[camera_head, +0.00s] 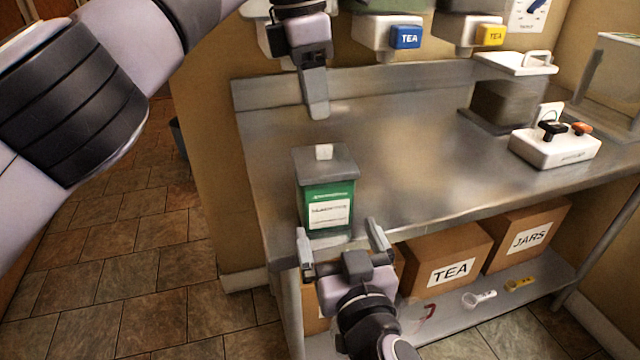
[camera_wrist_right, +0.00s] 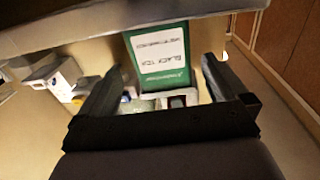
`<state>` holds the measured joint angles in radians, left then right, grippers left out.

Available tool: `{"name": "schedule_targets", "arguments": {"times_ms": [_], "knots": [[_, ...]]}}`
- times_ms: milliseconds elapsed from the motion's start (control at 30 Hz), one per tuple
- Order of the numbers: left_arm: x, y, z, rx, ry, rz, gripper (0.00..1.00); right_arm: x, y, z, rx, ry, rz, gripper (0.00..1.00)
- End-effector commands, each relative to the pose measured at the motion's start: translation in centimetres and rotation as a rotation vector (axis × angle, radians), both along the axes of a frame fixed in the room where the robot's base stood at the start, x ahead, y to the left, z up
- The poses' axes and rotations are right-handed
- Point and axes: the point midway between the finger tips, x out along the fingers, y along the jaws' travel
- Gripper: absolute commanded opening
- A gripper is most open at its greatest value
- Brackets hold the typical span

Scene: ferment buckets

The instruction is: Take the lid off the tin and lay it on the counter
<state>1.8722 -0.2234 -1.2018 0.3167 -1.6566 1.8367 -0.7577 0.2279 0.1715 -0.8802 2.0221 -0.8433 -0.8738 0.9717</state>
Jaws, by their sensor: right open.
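The green tin (camera_head: 315,194) with a white label stands upright near the counter's left front edge. Its grey lid (camera_head: 343,165), with a small pale knob on top, sits on it. My right gripper (camera_head: 339,233) is open, with its fingers spread in front of the tin's lower part. In the right wrist view the tin (camera_wrist_right: 161,75) shows between the open fingers, its label upside down and reading "BLACK TEA". My left gripper (camera_head: 317,112) is above and behind the tin, pointing down and apart from the lid. Its fingers overlap edge-on, so their gap is hidden.
The metal counter (camera_head: 420,150) is clear to the tin's right. Two dispensers with TEA tags (camera_head: 406,37) hang above the back. A white scale-like device (camera_head: 555,148) and a lidded container (camera_head: 505,98) stand at right. Cardboard boxes (camera_head: 447,262) sit on the lower shelf.

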Motion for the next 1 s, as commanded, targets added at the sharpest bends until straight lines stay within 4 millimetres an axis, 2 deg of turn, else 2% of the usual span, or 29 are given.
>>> {"name": "schedule_targets", "arguments": {"times_ms": [167,600,800,1000], "knots": [[0.0,0.0,0.0,-0.001,0.0,-0.001,0.39,1.9,0.4,0.1,-0.002,-0.002,0.0,1.0],[0.0,-0.1,0.0,-0.003,0.0,0.0,0.39,8.7,1.9,0.1,-0.002,0.0,0.0,1.0],[0.0,-0.1,0.0,-0.003,0.0,0.0,0.39,10.6,2.4,0.0,0.0,0.001,0.001,1.0],[0.0,-0.1,0.0,-0.003,0.0,0.0,0.39,11.4,2.6,0.0,0.0,0.002,0.001,1.0]]}}
